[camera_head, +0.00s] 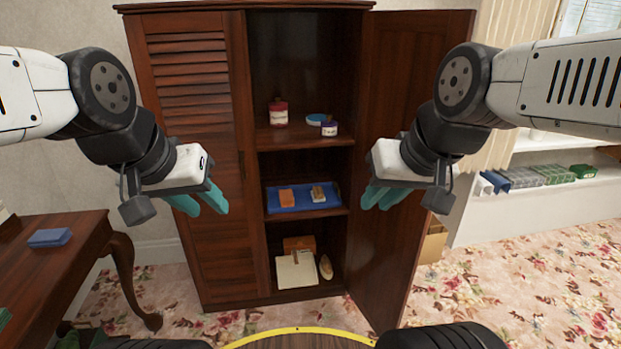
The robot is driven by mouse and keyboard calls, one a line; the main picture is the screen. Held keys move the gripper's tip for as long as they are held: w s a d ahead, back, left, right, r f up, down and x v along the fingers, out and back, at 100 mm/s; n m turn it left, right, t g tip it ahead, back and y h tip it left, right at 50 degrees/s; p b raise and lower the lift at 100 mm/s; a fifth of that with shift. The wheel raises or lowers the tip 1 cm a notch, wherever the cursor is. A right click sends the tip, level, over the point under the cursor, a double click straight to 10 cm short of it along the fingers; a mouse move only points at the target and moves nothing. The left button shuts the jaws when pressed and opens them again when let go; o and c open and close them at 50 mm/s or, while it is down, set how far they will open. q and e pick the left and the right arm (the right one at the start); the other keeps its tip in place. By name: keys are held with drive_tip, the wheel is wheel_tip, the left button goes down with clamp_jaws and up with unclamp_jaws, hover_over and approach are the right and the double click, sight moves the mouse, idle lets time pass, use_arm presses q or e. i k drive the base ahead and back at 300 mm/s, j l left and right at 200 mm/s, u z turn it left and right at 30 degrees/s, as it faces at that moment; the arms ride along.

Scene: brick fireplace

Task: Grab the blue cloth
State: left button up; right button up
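A folded blue piece (49,238), which looks like the blue cloth, lies flat on the wooden table at the left edge. A flat blue tray or cloth (281,206) also lies on the cabinet's middle shelf, under an orange block and a brush-like item; I cannot tell its material. My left gripper (207,201) has teal fingers spread apart and empty, in front of the closed left cabinet door, to the right of the table. My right gripper (383,197) is likewise open and empty, in front of the open right door. Neither gripper touches any blue thing.
The wooden cabinet (215,185) has its right door (405,130) swung open. Its upper shelf holds a red bottle (278,112), a small jar (329,128) and a blue-rimmed dish (317,119). A low white shelf (520,205) with books stands right. Floral carpet is open at right.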

sight(49, 238)
drive_tip(key=i+l+u, duration=0.1)
drive_tip(key=l+u, duration=1.1)
drive_tip(key=k+l, duration=0.1)
drive_tip(key=l, duration=0.55)
drive_tip(key=k+l, duration=0.1)
drive_tip(key=l, duration=0.55)
drive_tip(key=k+l, duration=0.1)
drive_tip(key=l, duration=1.2)
drive_tip(key=k+u, duration=0.1)
drive_tip(key=u, duration=1.25)
drive_tip(key=i+j+u, duration=0.2)
drive_tip(key=i, duration=0.2)
drive_tip(key=i+j+u, duration=0.15)
drive_tip(key=i, duration=0.25)
drive_tip(key=i+j+u, duration=0.2)
drive_tip(key=i, duration=0.2)
drive_tip(key=i+z, duration=0.25)
drive_tip(key=i, duration=0.3)
drive_tip(key=i+z, duration=0.25)
drive_tip(key=i, duration=0.35)
drive_tip(key=i+j+z, duration=0.3)
drive_tip(key=i, duration=0.25)
drive_tip(key=i+j+z, duration=0.1)
drive_tip(key=i, duration=0.3)
drive_tip(key=i+j+z, duration=0.1)
drive_tip(key=i, duration=0.3)
